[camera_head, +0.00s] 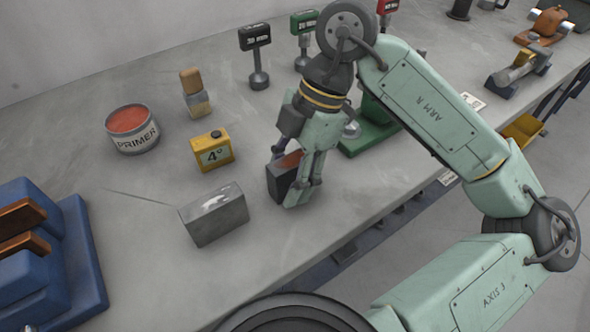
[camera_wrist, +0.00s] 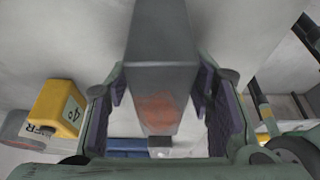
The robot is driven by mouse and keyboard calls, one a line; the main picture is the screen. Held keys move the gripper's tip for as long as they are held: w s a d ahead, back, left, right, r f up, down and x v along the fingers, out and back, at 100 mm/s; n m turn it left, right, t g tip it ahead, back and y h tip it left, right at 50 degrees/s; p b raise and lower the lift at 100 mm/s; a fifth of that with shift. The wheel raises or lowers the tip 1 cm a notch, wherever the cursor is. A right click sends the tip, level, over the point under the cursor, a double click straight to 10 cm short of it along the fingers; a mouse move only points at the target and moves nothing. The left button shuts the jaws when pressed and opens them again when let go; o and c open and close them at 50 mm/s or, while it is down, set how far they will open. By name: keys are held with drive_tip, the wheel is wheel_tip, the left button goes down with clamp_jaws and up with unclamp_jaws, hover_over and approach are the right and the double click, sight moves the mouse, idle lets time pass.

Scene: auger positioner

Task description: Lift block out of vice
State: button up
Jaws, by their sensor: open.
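A dark grey block with a reddish top (camera_head: 280,184) sits on the bench, partly hidden by my gripper. My gripper (camera_head: 292,176) points down around it, with its fingers apart. In the wrist view a grey block with a red patch (camera_wrist: 158,85) reaches between the two purple-padded fingers (camera_wrist: 165,105); gaps show beside it, and contact with the pads cannot be made out. A blue vice-like fixture with brown jaw faces (camera_head: 45,250) stands at the left, and no block shows between its jaws. A green base (camera_head: 372,138) behind my gripper is partly hidden.
A primer tin (camera_head: 132,130) and a wood-topped piece (camera_head: 194,92) are farther left. Signed posts (camera_head: 257,55) stand behind. The bench's front edge is close.

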drive_tip(key=shift+f+b, duration=0.25)
drive_tip(key=shift+b, duration=0.2)
idle(0.5)
clamp_jaws()
idle(0.4)
drive_tip(key=shift+r, duration=0.1)
idle(0.4)
